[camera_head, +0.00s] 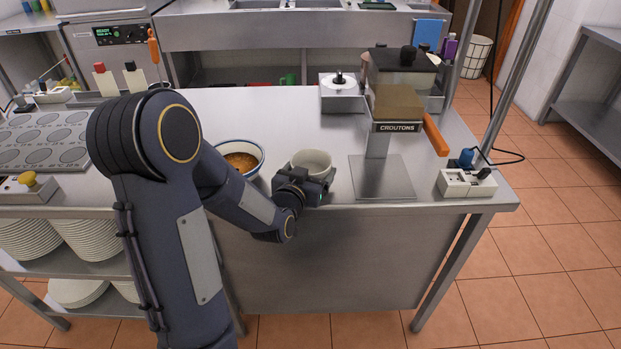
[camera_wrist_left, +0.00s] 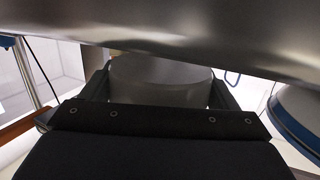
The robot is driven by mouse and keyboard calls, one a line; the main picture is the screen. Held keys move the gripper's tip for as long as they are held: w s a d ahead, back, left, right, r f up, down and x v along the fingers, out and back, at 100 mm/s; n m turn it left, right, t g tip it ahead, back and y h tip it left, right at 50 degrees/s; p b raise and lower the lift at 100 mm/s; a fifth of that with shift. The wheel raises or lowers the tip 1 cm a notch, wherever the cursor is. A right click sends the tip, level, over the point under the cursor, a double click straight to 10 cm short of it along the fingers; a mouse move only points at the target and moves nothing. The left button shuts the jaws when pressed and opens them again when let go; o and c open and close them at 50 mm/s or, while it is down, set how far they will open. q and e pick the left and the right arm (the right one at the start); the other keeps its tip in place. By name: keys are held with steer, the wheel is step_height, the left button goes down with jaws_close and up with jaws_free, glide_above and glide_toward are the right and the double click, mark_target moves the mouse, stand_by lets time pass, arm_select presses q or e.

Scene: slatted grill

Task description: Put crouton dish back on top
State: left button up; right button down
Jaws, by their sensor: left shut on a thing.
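The crouton dish, a small round pale grey dish (camera_head: 311,159), is at the front of the steel counter. My left gripper (camera_head: 308,180) is shut on it from the front. In the left wrist view the dish (camera_wrist_left: 160,82) sits between the two fingers of my left gripper (camera_wrist_left: 160,92). I cannot tell whether the dish touches the counter. To its right is a metal stand (camera_head: 381,178) with a flat base and a post. My right gripper is not in view.
A blue-rimmed bowl (camera_head: 240,157) of orange-brown food stands just left of the dish; its side shows in the wrist view (camera_wrist_left: 292,112). An orange handle (camera_head: 436,137) juts out right of the sign. A white socket box (camera_head: 467,183) sits at the front right. The middle counter (camera_head: 275,110) is clear.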

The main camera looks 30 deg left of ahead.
arm_select(q)
step_height(320, 180, down, 2)
steer(key=shift+f, duration=0.1)
steer(key=shift+f+b, duration=0.25)
steer(key=shift+b, duration=0.15)
steer(key=o, duration=1)
steer(key=shift+r, duration=0.1)
steer(key=shift+c, duration=0.2)
steer(key=shift+s+r+p, duration=0.1)
steer(key=shift+r+p, duration=0.15)
steer(key=shift+p, duration=0.2)
steer(key=s+d+r+g+h, duration=0.1)
steer(key=s+d+g+h, duration=0.2)
steer(key=s, duration=1.1)
steer(key=s+d+r+g+h+b, duration=0.1)
steer(key=s+d+g+h, duration=0.2)
steer(key=s+d+g, duration=0.4)
steer(key=s+d, duration=0.1)
steer(key=s, duration=0.7)
steer(key=shift+d+r+g+b, duration=0.3)
